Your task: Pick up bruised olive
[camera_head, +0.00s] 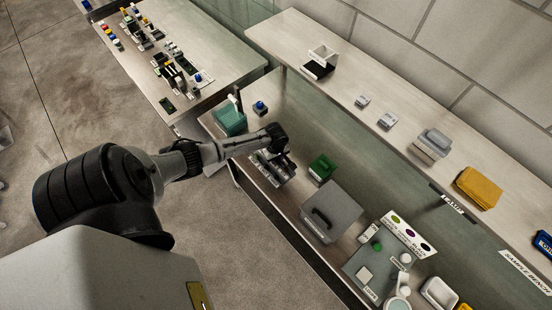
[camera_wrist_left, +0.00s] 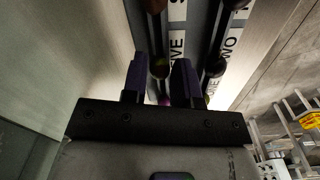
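My left gripper (camera_head: 284,158) is low over the grey roller sizer (camera_head: 263,176) on the bench, and hides part of it. In the left wrist view its two dark purple fingers (camera_wrist_left: 160,78) are apart. A small brownish-green olive (camera_wrist_left: 160,69) shows between the fingertips, in a dark lane; whether the fingers touch it I cannot tell. Another dark olive (camera_wrist_left: 215,66) lies in the lane to the right. Part of a purplish-green round thing (camera_wrist_left: 164,100) shows lower between the fingers. Bruising cannot be made out. My right gripper is not in view.
White strips with number words lie between the lanes. Along the bench stand a teal box (camera_head: 229,122), a green box (camera_head: 322,167), a grey handled box (camera_head: 332,212) and a panel with coloured dots (camera_head: 408,232). A raised shelf (camera_head: 340,88) runs behind.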

